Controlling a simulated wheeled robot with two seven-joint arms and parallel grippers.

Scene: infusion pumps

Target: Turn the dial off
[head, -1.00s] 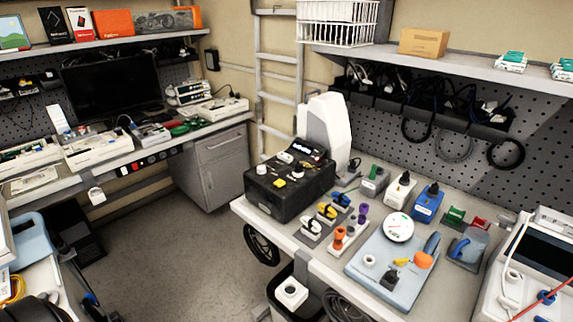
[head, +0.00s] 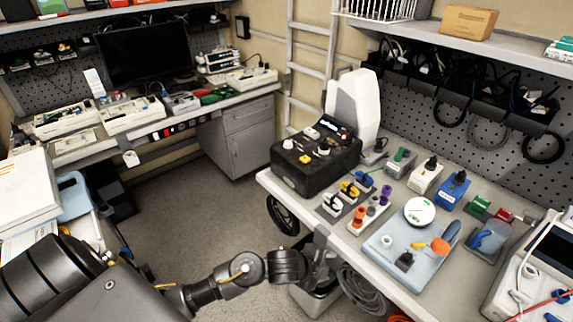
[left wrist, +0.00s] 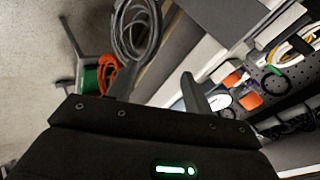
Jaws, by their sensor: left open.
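Several dials and knobs stand on the right bench; I cannot tell which one is the task's dial. A black box (head: 300,178) has small white knobs on its top. In front, a light blue panel (head: 428,264) carries a round white gauge (head: 420,210), an orange knob (head: 440,246), a black knob (head: 404,260) and a white knob (head: 386,241). My left gripper (head: 318,262) is at the bench's front edge, left of the panel and apart from it. In the left wrist view its fingers (left wrist: 160,88) are spread with nothing between them. My right gripper is out of view.
Small bases with coloured levers (head: 349,188) and a blue box (head: 453,190) crowd the bench. A white machine (head: 353,108) stands behind the black box. Coiled hoses (head: 365,290) hang below the bench edge. A grey cabinet (head: 238,137) stands left; open floor lies between.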

